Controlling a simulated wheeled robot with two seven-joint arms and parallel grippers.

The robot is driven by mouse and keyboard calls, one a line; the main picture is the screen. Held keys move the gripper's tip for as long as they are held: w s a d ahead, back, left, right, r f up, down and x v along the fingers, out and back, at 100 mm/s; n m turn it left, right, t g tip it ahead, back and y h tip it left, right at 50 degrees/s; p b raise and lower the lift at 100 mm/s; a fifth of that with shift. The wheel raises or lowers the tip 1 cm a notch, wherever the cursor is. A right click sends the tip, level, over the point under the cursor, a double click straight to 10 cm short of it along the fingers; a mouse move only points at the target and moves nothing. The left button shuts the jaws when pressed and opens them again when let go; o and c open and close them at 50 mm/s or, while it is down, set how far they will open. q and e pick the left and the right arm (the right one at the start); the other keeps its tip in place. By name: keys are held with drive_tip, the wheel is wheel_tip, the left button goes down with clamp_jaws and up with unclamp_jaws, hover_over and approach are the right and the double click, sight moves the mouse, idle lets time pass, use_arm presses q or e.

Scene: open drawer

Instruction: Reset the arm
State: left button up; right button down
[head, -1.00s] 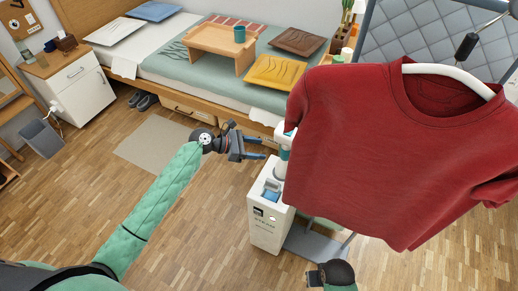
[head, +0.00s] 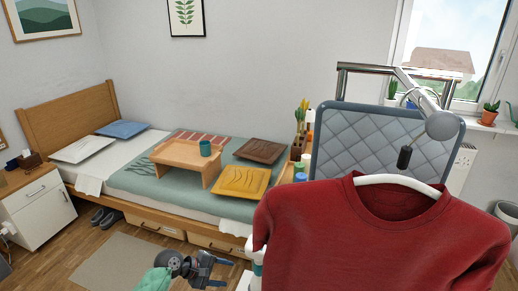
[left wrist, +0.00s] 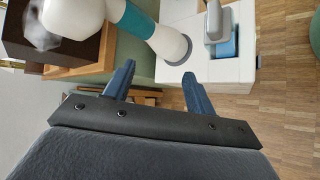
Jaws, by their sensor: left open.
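My left gripper (head: 212,272) shows at the bottom of the head view, in front of the bed and left of the red shirt. In the left wrist view its two blue fingers (left wrist: 158,85) stand apart with nothing between them. Beyond them is the white steamer base (left wrist: 215,68) with a white and teal upright part (left wrist: 135,22). My right gripper is not in the head view now.
A red shirt (head: 385,240) hangs on a white hanger (head: 400,180) before a quilted grey board (head: 375,140). The bed (head: 140,213) carries a wooden tray table (head: 180,160) and cushions. A white cabinet (head: 42,208) stands at the left. A rug (head: 122,262) lies on the floor.

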use_arm(q)
drive_tip(key=s+a+f+m+t+y, duration=0.1)
drive_tip(key=s+a+f+m+y, duration=0.2)
drive_tip(key=s+m+y, duration=0.3)
drive_tip(key=s+a+f+m+y, duration=0.3)
drive_tip(key=s+a+f+m, duration=0.1)
drive_tip(key=m, duration=0.3)
drive_tip(key=s+d+f+g, duration=0.1)
drive_tip(key=s+f, duration=0.2)
drive_tip(key=s, duration=0.5)
drive_tip(key=s+d+f+g, duration=0.1)
drive_tip(key=s+f, duration=0.3)
drive_tip(key=s, duration=0.5)
drive_tip(key=s+d+f+n+g, duration=0.1)
drive_tip(key=s+f, duration=0.3)
drive_tip(key=s, duration=0.4)
drive_tip(key=shift+s+d+f, duration=0.15)
drive_tip(key=shift+d+f, duration=0.05)
drive_tip(key=shift+d, duration=0.05)
